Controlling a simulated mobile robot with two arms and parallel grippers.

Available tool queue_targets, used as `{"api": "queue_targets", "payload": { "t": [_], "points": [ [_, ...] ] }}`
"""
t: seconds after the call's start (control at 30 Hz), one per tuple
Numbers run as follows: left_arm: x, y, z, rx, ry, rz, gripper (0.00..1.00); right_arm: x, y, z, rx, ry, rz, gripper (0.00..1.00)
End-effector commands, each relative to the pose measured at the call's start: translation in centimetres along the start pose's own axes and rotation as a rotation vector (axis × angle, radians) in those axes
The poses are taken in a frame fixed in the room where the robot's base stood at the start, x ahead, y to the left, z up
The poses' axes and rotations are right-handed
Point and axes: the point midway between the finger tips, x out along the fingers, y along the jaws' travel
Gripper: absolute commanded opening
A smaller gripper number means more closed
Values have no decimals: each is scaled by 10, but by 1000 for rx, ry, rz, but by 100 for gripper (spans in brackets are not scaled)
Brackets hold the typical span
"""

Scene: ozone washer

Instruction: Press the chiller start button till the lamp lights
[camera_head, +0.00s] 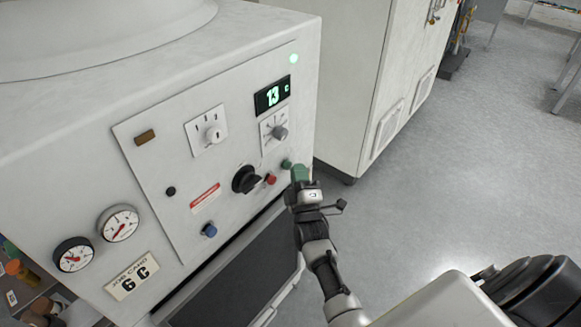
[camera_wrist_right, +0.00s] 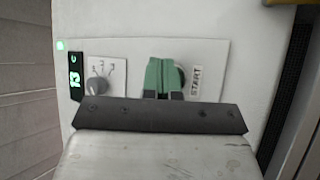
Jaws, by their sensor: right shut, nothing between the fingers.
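The chiller's front panel (camera_head: 165,180) carries a small green start button (camera_head: 287,163) at its lower right, beside a red button (camera_head: 270,180). My right gripper (camera_head: 299,174) is shut and empty, its green fingertips right by the green button. In the wrist view the shut green fingers (camera_wrist_right: 165,76) cover part of a round button (camera_wrist_right: 181,74) beside the START label (camera_wrist_right: 196,77). I cannot tell whether they touch it. A small round lamp (camera_head: 294,58) at the panel's top right glows green. My left gripper is not in view.
The display (camera_head: 272,95) reads 13 C, and a job card (camera_head: 132,276) reads 6 C. A black rotary knob (camera_head: 245,179), two dials and a blue button (camera_head: 209,230) are on the panel. A white cabinet (camera_head: 345,70) stands behind; the floor at right is clear.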

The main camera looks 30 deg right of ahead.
Motion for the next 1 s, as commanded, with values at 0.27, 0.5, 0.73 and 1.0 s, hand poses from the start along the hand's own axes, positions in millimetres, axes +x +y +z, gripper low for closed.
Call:
{"api": "queue_targets", "payload": {
  "t": [0.27, 0.5, 0.73, 1.0],
  "points": [
    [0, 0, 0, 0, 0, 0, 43, 1, 0, -1, 0, 1, 1, 0],
    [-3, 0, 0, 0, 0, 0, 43, -3, 3, 2, -1, 1, 0, 0],
    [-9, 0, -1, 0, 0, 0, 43, -11, 8, 7, -1, 1, -1, 0],
    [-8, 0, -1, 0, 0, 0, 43, -12, 8, 8, 0, 1, 0, 0]
  ]
}}
